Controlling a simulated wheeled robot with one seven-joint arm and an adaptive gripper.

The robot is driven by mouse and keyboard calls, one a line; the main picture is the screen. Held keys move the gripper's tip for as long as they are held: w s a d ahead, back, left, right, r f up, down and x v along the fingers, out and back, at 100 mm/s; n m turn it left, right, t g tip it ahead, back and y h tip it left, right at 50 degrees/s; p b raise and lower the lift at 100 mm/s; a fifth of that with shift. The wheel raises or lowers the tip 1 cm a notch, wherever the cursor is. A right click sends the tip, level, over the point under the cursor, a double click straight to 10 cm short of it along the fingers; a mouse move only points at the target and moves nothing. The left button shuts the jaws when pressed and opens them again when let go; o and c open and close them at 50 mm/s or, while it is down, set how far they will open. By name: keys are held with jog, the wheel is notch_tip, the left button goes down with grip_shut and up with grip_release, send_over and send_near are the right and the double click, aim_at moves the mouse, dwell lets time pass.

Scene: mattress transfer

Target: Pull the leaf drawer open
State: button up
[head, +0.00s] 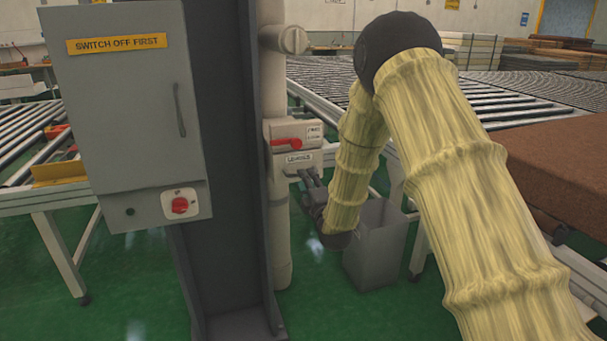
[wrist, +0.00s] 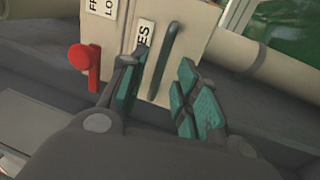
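The leaf drawer (head: 298,158), with a label reading "LEAVES", is the lower part of a pale box on the upright pipe. It looks closed. In the wrist view its pale front (wrist: 152,85) carries a dark bar handle (wrist: 167,55) beside the partly hidden label. My gripper (head: 308,178) is just below and in front of the drawer in the head view. In the wrist view my gripper (wrist: 164,68) is open, its teal-padded fingers on either side of the handle's line. I cannot tell whether they touch the handle.
A red lever (head: 286,142) sits on the box above the drawer; it shows left of the fingers in the wrist view (wrist: 92,65). A grey bin (head: 375,245) stands below my forearm. A grey cabinet (head: 120,110) and dark column (head: 225,200) stand left. Roller conveyors (head: 480,95) lie behind.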

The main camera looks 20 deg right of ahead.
aim_at(285, 164)
jog(key=shift+w+r, duration=0.15)
jog(key=shift+w, duration=0.75)
jog(key=shift+w+r, duration=0.15)
jog(key=shift+w, duration=0.7)
jog(key=shift+a, duration=0.1)
grip_shut()
